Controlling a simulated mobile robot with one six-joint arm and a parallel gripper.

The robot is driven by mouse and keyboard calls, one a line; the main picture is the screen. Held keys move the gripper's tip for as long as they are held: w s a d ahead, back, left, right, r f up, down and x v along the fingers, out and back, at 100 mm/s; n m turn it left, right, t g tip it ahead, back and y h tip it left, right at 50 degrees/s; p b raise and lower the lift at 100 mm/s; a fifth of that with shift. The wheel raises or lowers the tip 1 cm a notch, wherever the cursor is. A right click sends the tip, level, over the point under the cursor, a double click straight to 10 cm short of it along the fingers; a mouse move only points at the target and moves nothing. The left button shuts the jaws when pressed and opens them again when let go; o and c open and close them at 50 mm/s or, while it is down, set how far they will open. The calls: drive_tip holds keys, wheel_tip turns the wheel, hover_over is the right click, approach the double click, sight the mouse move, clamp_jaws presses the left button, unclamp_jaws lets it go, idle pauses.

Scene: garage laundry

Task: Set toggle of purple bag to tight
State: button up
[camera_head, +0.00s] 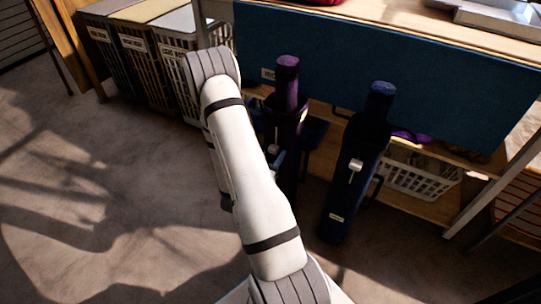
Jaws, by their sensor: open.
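The purple bag (288,92) is a tall, narrow, dark bag with a purple top. It stands upright in front of the blue panel, right of my arm. A small pale toggle (273,149) shows on its front, close to my arm. My white arm hides the bag's left and lower parts. A small blue-grey tip, apparently of my gripper (278,160), shows from behind the arm just below the toggle. It looks open, but most of it is hidden. I cannot tell whether it touches the toggle, or how the toggle is set.
A dark blue bag (371,135) with a pale toggle (355,168) leans close by on the right. A white basket (418,177) sits on the low shelf behind it. Several laundry hampers (145,62) stand at the upper left. The concrete floor (95,190) is clear at left.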

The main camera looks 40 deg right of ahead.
clamp_jaws()
idle(0.7)
